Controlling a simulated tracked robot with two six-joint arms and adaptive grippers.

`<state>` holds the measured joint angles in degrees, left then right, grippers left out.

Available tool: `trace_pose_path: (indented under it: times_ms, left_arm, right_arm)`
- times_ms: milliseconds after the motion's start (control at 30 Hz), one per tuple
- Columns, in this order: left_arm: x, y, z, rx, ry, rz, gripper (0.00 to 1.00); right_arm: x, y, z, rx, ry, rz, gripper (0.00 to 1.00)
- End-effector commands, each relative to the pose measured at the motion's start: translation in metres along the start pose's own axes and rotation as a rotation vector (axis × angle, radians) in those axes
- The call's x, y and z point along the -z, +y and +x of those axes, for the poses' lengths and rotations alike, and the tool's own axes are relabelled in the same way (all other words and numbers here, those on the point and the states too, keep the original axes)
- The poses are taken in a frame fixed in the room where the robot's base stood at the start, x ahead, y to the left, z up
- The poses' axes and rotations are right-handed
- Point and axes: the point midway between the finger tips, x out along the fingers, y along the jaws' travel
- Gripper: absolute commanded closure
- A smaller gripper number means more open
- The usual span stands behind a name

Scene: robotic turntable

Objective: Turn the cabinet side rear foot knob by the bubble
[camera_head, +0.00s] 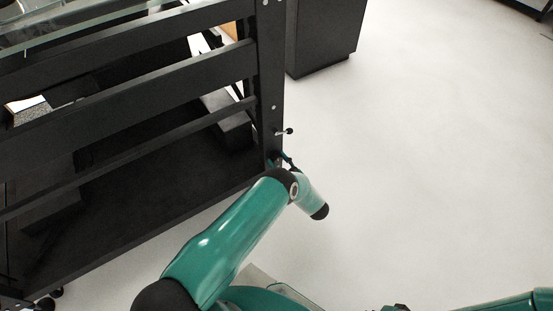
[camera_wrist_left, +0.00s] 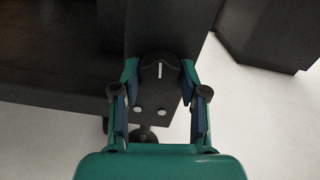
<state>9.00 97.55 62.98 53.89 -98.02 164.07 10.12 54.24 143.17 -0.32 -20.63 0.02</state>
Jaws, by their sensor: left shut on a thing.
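The black cabinet frame (camera_head: 268,75) stands at the left in the head view, with an upright post at its near right corner. My left arm reaches to the foot of this post, and my left gripper (camera_head: 285,160) is mostly hidden behind the wrist there. In the left wrist view my left gripper (camera_wrist_left: 160,72) has its two fingers on either side of a dark rounded knob (camera_wrist_left: 158,82) with a white line mark, shut on it. A foot (camera_wrist_left: 146,134) shows below a plate with two pale bolts. I cannot make out a bubble. My right gripper is not in view.
A small black-tipped handle (camera_head: 288,131) sticks out from the post just above my left gripper. A dark box-shaped cabinet (camera_head: 323,35) stands behind the frame. The pale floor (camera_head: 430,150) to the right is clear.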

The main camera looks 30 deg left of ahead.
Motion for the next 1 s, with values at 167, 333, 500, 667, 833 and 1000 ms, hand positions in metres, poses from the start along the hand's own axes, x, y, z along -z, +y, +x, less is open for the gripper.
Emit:
trace_pose_path:
  times_ms: [167, 333, 500, 667, 833, 1000]
  left_arm:
    - [0.007, -0.005, -0.006, 0.025, 0.019, 0.0, 0.92]
    - [0.007, -0.005, -0.006, 0.025, 0.019, 0.002, 0.92]
    - [0.005, -0.004, -0.005, 0.021, 0.017, 0.001, 0.33]
    - [0.004, -0.003, -0.003, 0.015, 0.013, -0.001, 0.33]
    - [0.003, -0.003, -0.003, 0.013, 0.012, -0.001, 0.33]
    - [0.003, -0.003, -0.016, 0.013, 0.013, 0.0, 0.33]
  right_arm:
    - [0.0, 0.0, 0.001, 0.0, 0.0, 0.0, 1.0]
    - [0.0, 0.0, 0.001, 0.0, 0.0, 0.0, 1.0]
    - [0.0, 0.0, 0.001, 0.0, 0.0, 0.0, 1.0]
    - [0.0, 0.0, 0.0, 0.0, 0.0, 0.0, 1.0]
    - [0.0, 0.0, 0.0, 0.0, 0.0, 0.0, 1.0]
    - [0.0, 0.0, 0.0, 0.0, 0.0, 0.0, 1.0]
